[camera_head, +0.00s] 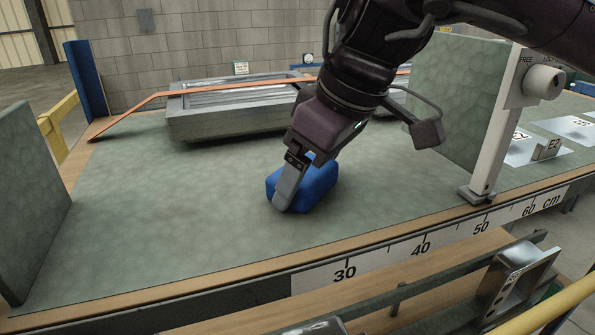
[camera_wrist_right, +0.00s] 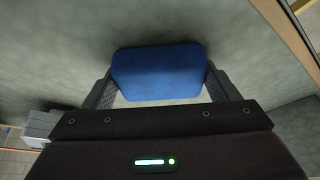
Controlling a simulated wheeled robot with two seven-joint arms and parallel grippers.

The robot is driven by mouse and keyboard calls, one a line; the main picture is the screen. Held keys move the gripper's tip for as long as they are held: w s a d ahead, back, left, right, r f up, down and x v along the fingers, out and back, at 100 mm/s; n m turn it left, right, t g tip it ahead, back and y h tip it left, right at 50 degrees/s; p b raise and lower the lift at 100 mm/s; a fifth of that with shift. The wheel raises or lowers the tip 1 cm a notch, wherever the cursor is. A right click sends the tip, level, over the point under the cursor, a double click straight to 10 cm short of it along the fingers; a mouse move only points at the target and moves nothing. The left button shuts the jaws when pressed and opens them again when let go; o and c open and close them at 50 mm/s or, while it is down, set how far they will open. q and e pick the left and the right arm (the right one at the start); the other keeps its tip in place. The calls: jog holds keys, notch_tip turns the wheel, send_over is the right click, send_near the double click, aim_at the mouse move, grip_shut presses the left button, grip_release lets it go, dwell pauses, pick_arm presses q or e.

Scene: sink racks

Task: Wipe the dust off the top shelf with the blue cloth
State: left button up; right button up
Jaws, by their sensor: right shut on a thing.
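The blue cloth (camera_head: 315,184) is a folded, block-like pad near the middle of the grey-green top shelf (camera_head: 160,210). My right gripper (camera_head: 290,190) comes down from above and is shut on it. In the right wrist view the blue cloth (camera_wrist_right: 160,72) sits between the two fingers of my right gripper (camera_wrist_right: 160,88). The cloth appears to be at the shelf surface; exact contact is hard to tell. I cannot make out distinct dust on the mottled shelf. My left gripper is not in view.
A metal tray (camera_head: 215,122) stands at the back, with an orange strip (camera_head: 220,88) above it. Upright panels bound the shelf at left (camera_head: 30,200) and right (camera_head: 455,100). A white post (camera_head: 492,135) stands at the front right, by a centimetre scale (camera_head: 400,250). The left of the shelf is clear.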

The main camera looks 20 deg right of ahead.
aim_at(277, 175)
jog(key=shift+a+r, duration=0.2)
jog(key=shift+a, duration=1.8)
jog(key=shift+a+f+b, duration=0.15)
jog(key=shift+a+b, duration=0.15)
jog(key=shift+a, duration=1.2)
jog(key=shift+a+f+b, duration=0.1)
jog(key=shift+a+b, duration=0.15)
jog(key=shift+a, duration=1.25)
jog(key=shift+s+a+r, duration=0.1)
jog(key=shift+s+a, duration=0.15)
jog(key=shift+a, duration=0.95)
jog(key=shift+s+a, duration=0.2)
jog(key=shift+a, duration=0.95)
jog(key=shift+r, duration=0.1)
jog(key=shift+w+r+p, duration=0.15)
jog(key=shift+r+p, duration=0.15)
jog(key=shift+p, duration=0.05)
jog(key=shift+w+r, duration=0.7)
jog(key=shift+r, duration=0.35)
jog(key=shift+s+r, duration=0.3)
jog(key=shift+r, duration=0.45)
jog(key=shift+s+r, duration=0.25)
jog(key=shift+r, duration=0.5)
jog(key=shift+w, duration=0.15)
